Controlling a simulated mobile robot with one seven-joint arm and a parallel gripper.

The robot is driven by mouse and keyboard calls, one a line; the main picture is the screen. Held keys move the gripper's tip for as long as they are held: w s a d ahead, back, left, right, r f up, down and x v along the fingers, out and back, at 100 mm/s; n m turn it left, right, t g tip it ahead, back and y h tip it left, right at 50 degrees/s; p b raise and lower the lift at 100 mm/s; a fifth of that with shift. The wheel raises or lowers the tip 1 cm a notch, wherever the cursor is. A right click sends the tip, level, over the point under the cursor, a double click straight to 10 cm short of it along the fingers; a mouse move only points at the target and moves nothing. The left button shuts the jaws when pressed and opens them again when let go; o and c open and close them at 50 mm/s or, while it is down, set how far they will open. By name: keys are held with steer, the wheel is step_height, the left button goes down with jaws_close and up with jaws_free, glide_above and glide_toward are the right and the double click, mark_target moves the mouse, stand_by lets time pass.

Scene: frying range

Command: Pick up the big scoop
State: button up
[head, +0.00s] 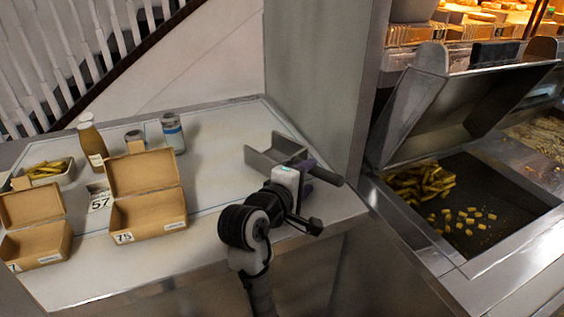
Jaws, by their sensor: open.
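The big scoop (262,160) lies on the right end of the metal counter in the head view. It has a grey metal pan, and its dark handle (328,176) points right towards the counter's edge. My gripper (306,174) is at the handle, with dark purple fingers close to it. The gripper is open. My wrist and hand cover part of the handle, so I cannot tell whether the fingers touch it or sit on both sides of it.
Open cardboard boxes (148,215) (38,246), a bottle (92,146), jars (174,134) and a fries tray (66,174) stand left on the counter (215,190). A grey pillar (318,75) rises behind the scoop. A fryer bin (490,190) with fries lies right.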

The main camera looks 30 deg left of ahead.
mark_target(313, 173)
steer(key=p+x, duration=0.1)
steer(key=x, duration=0.4)
steer(key=shift+c, duration=0.5)
jaws_close()
